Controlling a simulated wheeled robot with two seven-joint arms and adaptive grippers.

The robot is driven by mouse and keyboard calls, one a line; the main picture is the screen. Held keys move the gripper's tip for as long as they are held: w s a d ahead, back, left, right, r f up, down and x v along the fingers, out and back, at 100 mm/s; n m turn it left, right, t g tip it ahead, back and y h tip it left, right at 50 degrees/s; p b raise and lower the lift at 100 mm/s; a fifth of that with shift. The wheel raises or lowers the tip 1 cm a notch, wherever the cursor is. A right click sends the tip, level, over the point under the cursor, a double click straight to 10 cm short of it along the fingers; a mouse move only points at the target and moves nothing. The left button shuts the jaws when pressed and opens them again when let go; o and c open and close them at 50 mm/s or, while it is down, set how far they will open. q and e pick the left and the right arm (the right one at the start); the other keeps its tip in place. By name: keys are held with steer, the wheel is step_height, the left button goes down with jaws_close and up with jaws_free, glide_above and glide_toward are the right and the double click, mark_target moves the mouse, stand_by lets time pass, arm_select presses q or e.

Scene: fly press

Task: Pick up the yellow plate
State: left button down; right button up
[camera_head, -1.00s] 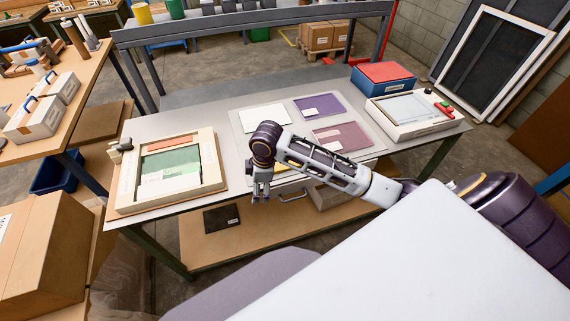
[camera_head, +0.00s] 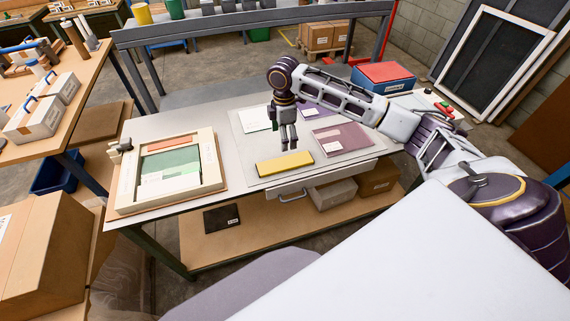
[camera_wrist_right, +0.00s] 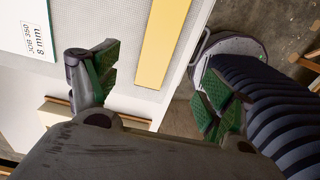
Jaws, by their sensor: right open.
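The yellow plate (camera_head: 285,164) is a flat, narrow strip lying near the front edge of the grey mat on the table. It also shows as a yellow strip (camera_wrist_right: 163,42) in the right wrist view, ahead of the open jaws and roughly between their lines. My right gripper (camera_head: 288,146) points down just behind the plate in the head view, apart from it as far as I can tell. In the right wrist view its green-padded fingers (camera_wrist_right: 160,90) are spread wide with nothing between them. My left gripper is not in view.
A white plate (camera_head: 256,118), a purple plate (camera_head: 320,107) and a mauve plate (camera_head: 342,139) lie on the mat (camera_head: 243,152). A framed fixture with a green panel (camera_head: 168,172) stands at left. A red-blue box (camera_head: 383,77) sits at back right. A drawer handle (camera_head: 293,197) sticks out below.

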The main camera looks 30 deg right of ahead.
steer(key=shift+w+d+r, duration=0.1)
steer(key=shift+d+r, duration=0.2)
steer(key=shift+d, duration=0.1)
glide_above(285, 162)
steer(key=shift+f, duration=4.3)
steer(key=shift+f+p, duration=0.55)
steer(key=shift+f, duration=2.05)
steer(key=c, duration=1.2)
steer(key=shift+r, duration=0.1)
